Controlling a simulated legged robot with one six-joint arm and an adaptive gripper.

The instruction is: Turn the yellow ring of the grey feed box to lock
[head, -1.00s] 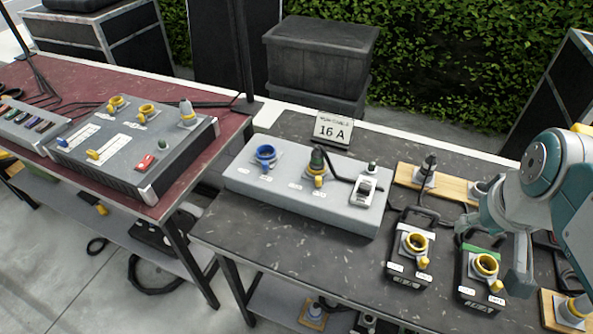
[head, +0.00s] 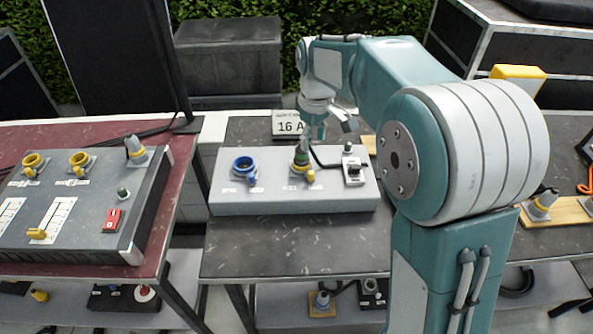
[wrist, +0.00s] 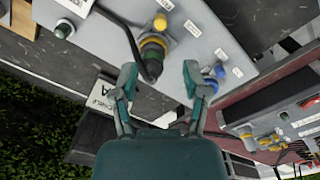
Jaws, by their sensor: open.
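The grey feed box (head: 290,204) stands on the dark table in the head view. Its yellow ring (head: 300,172) sits around the base of a dark green plug with a black cable, and a yellow lug (head: 310,177) points down and right. In the wrist view the ring (wrist: 152,42) and its lug (wrist: 160,22) lie just beyond my fingertips. My gripper (wrist: 160,75) is open and empty, its fingers spread on either side of the plug's back end. I see no contact with the ring. In the head view my gripper (head: 332,128) hangs above and behind the box.
A blue socket (head: 243,167) is left of the ring and close to one finger in the wrist view (wrist: 210,84). A switch (head: 353,170) sits to the right. A "16 A" sign (head: 288,125) stands behind. A panel box (head: 85,205) stands on the red table.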

